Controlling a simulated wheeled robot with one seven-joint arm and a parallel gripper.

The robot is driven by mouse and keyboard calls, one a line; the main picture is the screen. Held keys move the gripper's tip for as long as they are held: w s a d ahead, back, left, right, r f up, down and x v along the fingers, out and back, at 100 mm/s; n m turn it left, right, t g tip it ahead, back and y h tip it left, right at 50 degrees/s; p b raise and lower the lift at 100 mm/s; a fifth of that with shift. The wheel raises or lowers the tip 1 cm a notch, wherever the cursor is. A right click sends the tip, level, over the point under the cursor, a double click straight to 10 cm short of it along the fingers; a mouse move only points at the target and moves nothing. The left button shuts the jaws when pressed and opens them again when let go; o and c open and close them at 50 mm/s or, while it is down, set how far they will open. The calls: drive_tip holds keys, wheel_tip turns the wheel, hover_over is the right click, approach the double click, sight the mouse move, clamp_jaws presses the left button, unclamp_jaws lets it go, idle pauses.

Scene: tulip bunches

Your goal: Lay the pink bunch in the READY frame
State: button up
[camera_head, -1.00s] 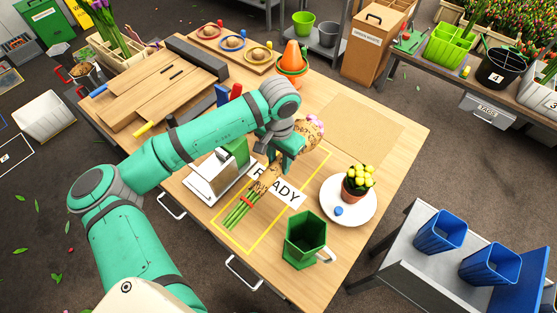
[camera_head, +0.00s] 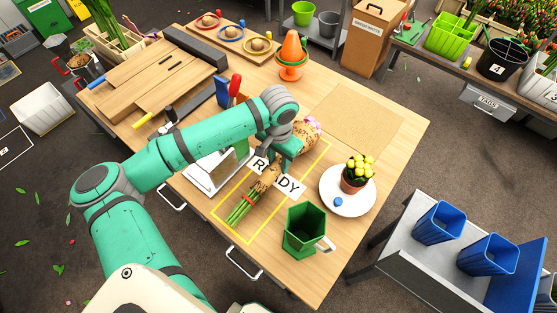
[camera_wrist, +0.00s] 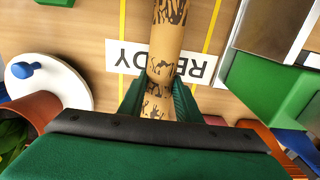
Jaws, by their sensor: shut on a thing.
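The pink bunch (camera_head: 268,178) is wrapped in brown patterned paper, with green stems to the lower left and pink blooms at the upper right. It lies along the yellow READY frame (camera_head: 221,224), across the white READY label (camera_head: 289,186). My gripper (camera_head: 276,160) is over the middle of the wrap. In the wrist view my gripper (camera_wrist: 160,103) has its green fingers on both sides of the wrap (camera_wrist: 166,65), shut on it. The bunch is very low over the table; I cannot tell whether it touches. The blooms are partly hidden behind my gripper.
A green jug (camera_head: 305,231) stands right of the frame's lower end. A white plate (camera_head: 349,203) with a potted yellow plant (camera_head: 356,172) is to the right. A metal and green device (camera_head: 213,172) stands close on the left. A bare tan mat (camera_head: 362,130) lies behind.

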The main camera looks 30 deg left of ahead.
sight(279, 162)
drive_tip(key=o, duration=1.3)
drive_tip(key=shift+r, duration=0.1)
wheel_tip(279, 162, up, 11)
drive_tip(key=shift+f, duration=0.15)
